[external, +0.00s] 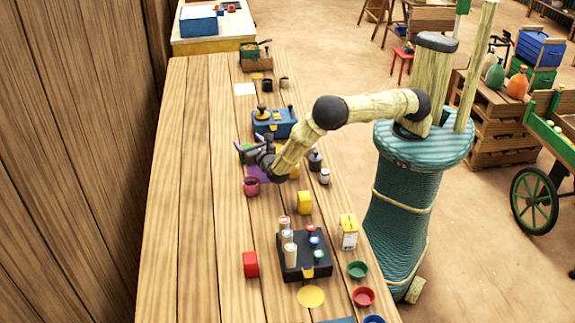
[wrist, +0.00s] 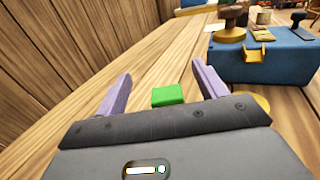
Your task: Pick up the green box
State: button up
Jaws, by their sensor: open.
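The green box (wrist: 168,95) sits on the wooden table (wrist: 140,75), seen between the two fingers in the wrist view. The gripper body hides its near lower part. In the external view only a sliver of green (external: 246,147) shows beside my gripper, mostly covered by it. My gripper (wrist: 161,74) is open, with a finger on either side of the box in the picture and a gap to each. In the external view my gripper (external: 243,155) hangs low over the middle of the table. I cannot tell whether the fingertips are level with the box.
A blue box-like stand (external: 274,123) with knobs is just beyond my gripper. A magenta cup (external: 251,186), yellow block (external: 304,202), red block (external: 250,264) and black stand (external: 291,263) with several cylinders lie nearer the camera. The table's left side is clear beside a wooden wall.

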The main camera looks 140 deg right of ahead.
jog(key=shift+f, duration=0.35)
jog(key=f, duration=0.2)
jog(key=f+p, duration=0.1)
jog(key=f, duration=0.1)
jog(key=shift+s+d+f, duration=0.15)
jog(key=shift+d+f, duration=0.05)
jog(key=shift+f, duration=0.2)
jog(key=x, duration=0.2)
jog(key=shift+d, duration=0.3)
jog(key=shift+a, duration=0.1)
jog(key=shift+r, duration=0.1)
jog(key=c, duration=1.1)
